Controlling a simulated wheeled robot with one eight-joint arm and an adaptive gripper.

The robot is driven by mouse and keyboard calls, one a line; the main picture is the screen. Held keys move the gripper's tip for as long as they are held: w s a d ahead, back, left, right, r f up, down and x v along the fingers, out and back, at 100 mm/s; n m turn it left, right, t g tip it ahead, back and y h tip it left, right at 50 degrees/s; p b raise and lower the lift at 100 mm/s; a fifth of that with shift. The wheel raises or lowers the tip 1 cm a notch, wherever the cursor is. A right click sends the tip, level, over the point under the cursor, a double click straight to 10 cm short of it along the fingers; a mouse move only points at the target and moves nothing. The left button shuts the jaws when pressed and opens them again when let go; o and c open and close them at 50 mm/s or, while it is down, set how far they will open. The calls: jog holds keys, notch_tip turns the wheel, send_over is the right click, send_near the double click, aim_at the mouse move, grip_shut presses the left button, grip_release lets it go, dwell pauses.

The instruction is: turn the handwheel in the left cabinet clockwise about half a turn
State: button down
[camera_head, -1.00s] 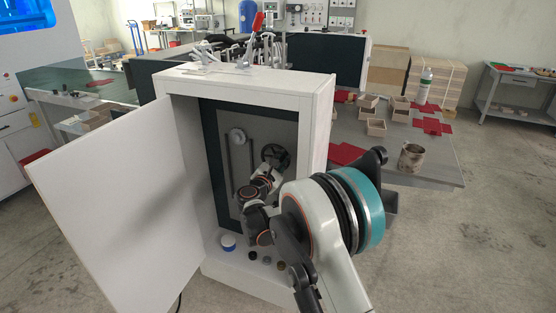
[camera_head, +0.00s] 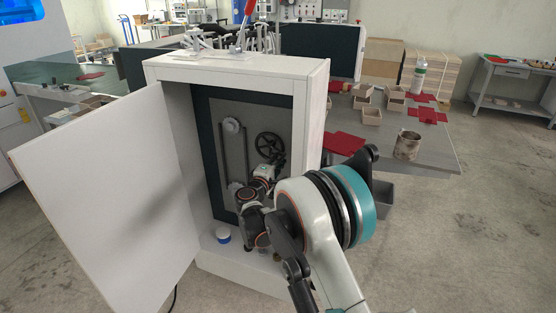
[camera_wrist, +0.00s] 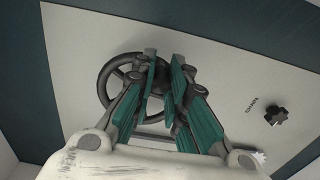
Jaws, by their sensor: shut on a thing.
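The dark spoked handwheel (camera_head: 270,146) is on the grey panel inside the open white cabinet (camera_head: 310,120). My gripper (camera_head: 273,166) reaches into the cabinet at the lower part of the wheel. In the wrist view, the handwheel (camera_wrist: 106,84) shows left of and behind the fingers. My gripper (camera_wrist: 164,62) has its teal-padded fingers close together at the wheel's rim, shut on it. The exact contact is partly hidden by the fingers.
The white cabinet door (camera_head: 110,190) stands open at the left. In the wrist view, a black knob (camera_wrist: 276,115) is on the panel to the right. A grey table (camera_head: 435,155) stands right of the cabinet.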

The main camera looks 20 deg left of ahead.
jog(key=a+f+m+b, duration=0.2)
jog(key=a+f+m, duration=0.2)
jog(key=m, duration=1)
jog(key=shift+w+a, duration=0.15)
jog(key=shift+a, duration=0.45)
jog(key=shift+m, duration=0.3)
jog(key=c, duration=1.5)
grip_release()
jog(key=shift+c, duration=0.2)
